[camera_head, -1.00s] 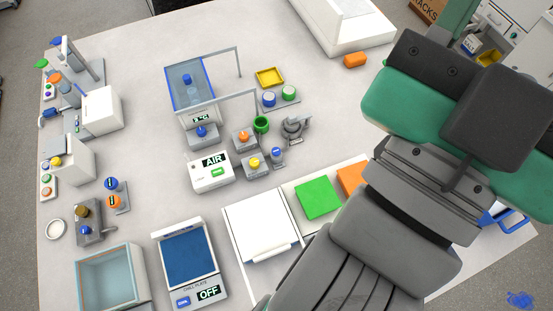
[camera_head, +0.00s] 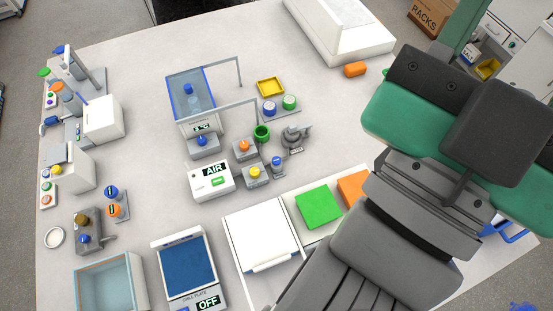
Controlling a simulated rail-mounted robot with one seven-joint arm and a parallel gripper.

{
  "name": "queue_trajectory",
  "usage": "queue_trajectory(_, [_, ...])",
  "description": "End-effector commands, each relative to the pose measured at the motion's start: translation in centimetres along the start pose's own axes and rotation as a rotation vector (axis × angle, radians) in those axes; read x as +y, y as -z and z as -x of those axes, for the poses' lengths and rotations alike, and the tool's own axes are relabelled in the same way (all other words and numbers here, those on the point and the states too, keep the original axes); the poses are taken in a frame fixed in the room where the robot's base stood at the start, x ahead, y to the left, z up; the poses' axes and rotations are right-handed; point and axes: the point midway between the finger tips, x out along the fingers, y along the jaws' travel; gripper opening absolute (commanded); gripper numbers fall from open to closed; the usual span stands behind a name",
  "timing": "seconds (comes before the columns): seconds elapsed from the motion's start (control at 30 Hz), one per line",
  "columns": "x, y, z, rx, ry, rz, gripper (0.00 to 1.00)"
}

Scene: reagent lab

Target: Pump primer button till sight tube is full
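My gripper is out of view; only my grey and green arm shows, along the right side and bottom of the head view. I cannot tell for certain which part is the primer button or the sight tube. Near the table's middle, small grey blocks carry an orange knob (camera_head: 244,146) and a yellow knob (camera_head: 255,171). A small blue-topped part (camera_head: 277,161) stands beside them. A white box marked AIR (camera_head: 211,180) with a green button is just left of these. No fill level can be read at this size.
A clear-walled bath (camera_head: 208,97) stands behind the AIR box. A blue-topped chill plate (camera_head: 186,268) and an open glass-walled box (camera_head: 105,283) are at the front left. A white-lidded box (camera_head: 262,232) and a green pad (camera_head: 318,207) lie beside my arm. Bare table lies left of the AIR box.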

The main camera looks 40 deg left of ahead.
Motion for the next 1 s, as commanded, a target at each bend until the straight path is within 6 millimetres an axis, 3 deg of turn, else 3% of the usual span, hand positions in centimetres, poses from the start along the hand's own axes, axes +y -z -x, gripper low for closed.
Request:
queue_trajectory(0.03, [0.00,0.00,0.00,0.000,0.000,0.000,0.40])
queue_trajectory(0.23, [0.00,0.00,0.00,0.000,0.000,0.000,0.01])
queue_trajectory(1.0, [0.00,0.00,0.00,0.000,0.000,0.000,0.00])
